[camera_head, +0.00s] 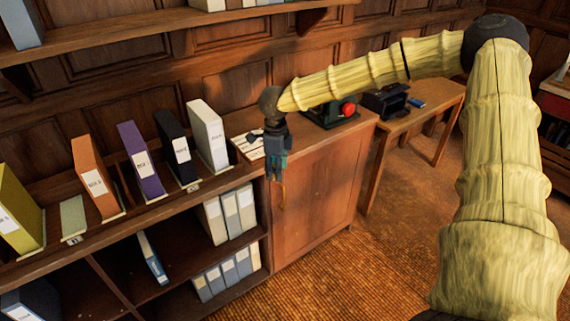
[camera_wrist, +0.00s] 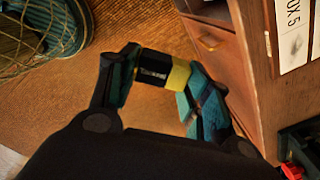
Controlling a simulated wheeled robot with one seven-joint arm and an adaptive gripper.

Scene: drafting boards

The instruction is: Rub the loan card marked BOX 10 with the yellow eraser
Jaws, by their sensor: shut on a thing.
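My gripper (camera_wrist: 160,80) is shut on the yellow eraser (camera_wrist: 180,74), which has a black sleeve with white lettering and lies between the two teal fingers. In the head view my gripper (camera_head: 276,165) hangs at the front edge of the cabinet top, just right of several white cards (camera_head: 248,147); the eraser cannot be made out there. In the wrist view a white card (camera_wrist: 291,48) reading "OX 5", cut off by the frame, lies at the upper right with a grey smudge. The eraser is apart from it. I cannot read BOX 10 on any card.
A white binder (camera_head: 207,135) and a black binder (camera_head: 176,148) stand left of the cards. A dark device with a red knob (camera_head: 348,109) sits right of them on the cabinet. A side table (camera_head: 425,108) stands farther right. Open floor lies before the cabinet.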

